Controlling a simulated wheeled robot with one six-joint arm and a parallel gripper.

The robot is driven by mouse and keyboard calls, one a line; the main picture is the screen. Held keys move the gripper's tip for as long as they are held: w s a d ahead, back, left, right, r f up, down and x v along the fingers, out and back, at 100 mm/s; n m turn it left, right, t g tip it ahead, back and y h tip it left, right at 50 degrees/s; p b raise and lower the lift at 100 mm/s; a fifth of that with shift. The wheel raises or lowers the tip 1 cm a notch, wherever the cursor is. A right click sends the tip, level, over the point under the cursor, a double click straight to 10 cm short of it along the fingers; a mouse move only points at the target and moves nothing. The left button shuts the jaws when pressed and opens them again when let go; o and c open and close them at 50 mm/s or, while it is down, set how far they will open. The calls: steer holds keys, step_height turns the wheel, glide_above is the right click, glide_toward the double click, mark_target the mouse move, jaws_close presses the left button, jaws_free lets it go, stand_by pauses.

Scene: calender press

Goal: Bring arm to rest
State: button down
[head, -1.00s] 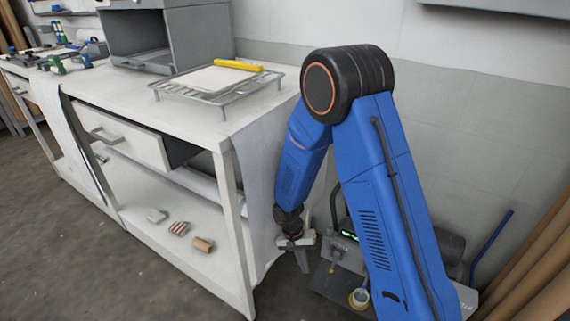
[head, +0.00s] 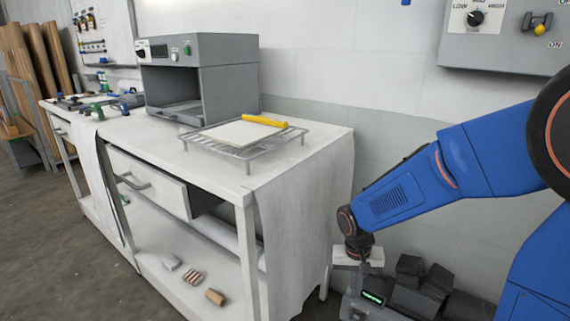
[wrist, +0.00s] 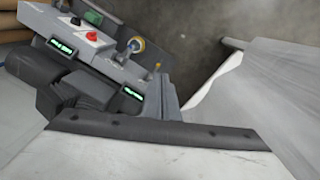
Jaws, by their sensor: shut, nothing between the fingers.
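My blue arm (head: 400,190) reaches in from the right in the head view and is bent down beside the bench's right end. My gripper (head: 356,265) is at its end, low over my own base, to the right of the cloth. It is shut and empty. Its fingertips are hard to make out at this size. In the wrist view the camera looks down on my base, with a red button (wrist: 92,37) and green-lit displays.
A white bench (head: 285,165) with a hanging cloth (head: 300,235) stands left of my gripper. A wire rack (head: 250,150) with a yellow-handled tool (head: 265,121) and a grey oven (head: 195,70) are on it. A drawer (head: 150,185) is partly open. A control box (head: 500,50) hangs on the wall.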

steer(key=s+d+r+n+t, duration=0.1)
steer(key=s+d+r, duration=0.3)
steer(key=s+r, duration=0.4)
steer(key=s+d+r+n+t+y, duration=0.1)
steer(key=s+d+r+t, duration=0.2)
steer(key=s+r, duration=0.6)
steer(key=shift+s+d+r+t, duration=0.2)
steer(key=shift+s+d+t, duration=0.2)
steer(key=shift+s+d, duration=0.55)
